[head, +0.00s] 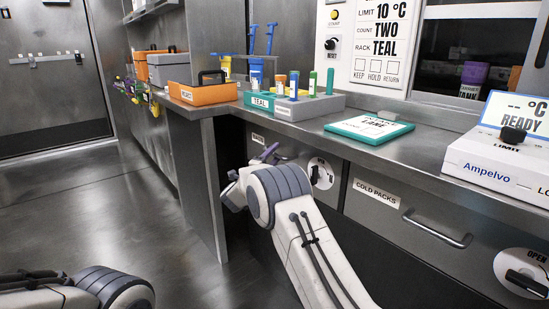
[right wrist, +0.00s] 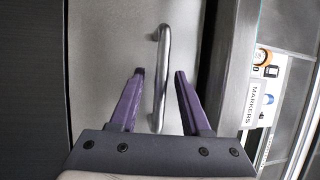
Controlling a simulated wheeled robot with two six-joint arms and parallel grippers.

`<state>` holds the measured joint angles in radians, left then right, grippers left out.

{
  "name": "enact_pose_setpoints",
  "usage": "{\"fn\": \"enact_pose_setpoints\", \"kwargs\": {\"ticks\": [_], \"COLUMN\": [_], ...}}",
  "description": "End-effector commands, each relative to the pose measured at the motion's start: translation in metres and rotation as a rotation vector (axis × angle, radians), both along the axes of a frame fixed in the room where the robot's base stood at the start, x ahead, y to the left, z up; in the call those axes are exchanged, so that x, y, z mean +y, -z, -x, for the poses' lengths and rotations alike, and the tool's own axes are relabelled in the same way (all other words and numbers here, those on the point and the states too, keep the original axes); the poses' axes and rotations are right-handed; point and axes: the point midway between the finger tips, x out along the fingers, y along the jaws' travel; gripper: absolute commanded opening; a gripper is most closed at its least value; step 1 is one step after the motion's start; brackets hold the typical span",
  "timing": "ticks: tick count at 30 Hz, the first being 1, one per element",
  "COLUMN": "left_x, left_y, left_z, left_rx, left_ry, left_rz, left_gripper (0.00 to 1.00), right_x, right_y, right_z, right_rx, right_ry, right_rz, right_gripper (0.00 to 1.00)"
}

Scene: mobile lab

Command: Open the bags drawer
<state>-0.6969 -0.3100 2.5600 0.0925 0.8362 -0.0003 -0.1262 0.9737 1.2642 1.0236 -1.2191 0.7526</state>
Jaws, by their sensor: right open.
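The bags drawer (head: 258,139) is under the counter, marked by a small label that seems to read BAGS; my right arm hides much of its front. My right gripper (head: 266,156) is at that drawer front, with its purple fingers partly hidden by the wrist. In the right wrist view the gripper (right wrist: 159,75) is open, and a metal bar handle (right wrist: 162,65) on a grey drawer front (right wrist: 110,45) lies between the two fingers in the picture. I cannot tell how deep the handle sits between them. My left arm shows at the lower left, its gripper out of frame.
A COLD PACKS drawer (head: 378,193) with its own handle and a round dial (head: 321,173) are to the right. The counter above holds an orange tray (head: 203,93), a teal rack (head: 259,102), a teal board (head: 369,128) and a white device (head: 500,165). The floor at left is clear.

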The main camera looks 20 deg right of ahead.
Motion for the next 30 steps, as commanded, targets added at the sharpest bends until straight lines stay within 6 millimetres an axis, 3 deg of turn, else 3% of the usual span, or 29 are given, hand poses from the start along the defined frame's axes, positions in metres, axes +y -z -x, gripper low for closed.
{"fn": "enact_pose_setpoints", "kwargs": {"ticks": [7,9,11,30], "left_x": [0.0,0.0,0.0,0.0], "left_y": [0.0,0.0,0.0,0.0001], "left_z": [0.0,0.0,0.0,0.0], "left_rx": [0.0,0.0,0.0,0.0], "left_ry": [0.0,0.0,0.0,0.0], "left_rz": [0.0,0.0,0.0,0.0], "left_gripper": [0.5,0.5,0.5,0.5], "right_x": [-0.0005,-0.0004,-0.0002,-0.0001], "right_y": [-0.0004,-0.0004,-0.0004,0.0004], "right_z": [-0.0006,-0.0005,-0.0005,-0.0003], "right_rx": [0.001,0.001,0.001,0.002], "right_ry": [-0.001,-0.001,-0.001,-0.001], "right_rz": [0.001,0.001,0.001,0.0], "right_gripper": [0.47,0.2,0.0,0.0]}}
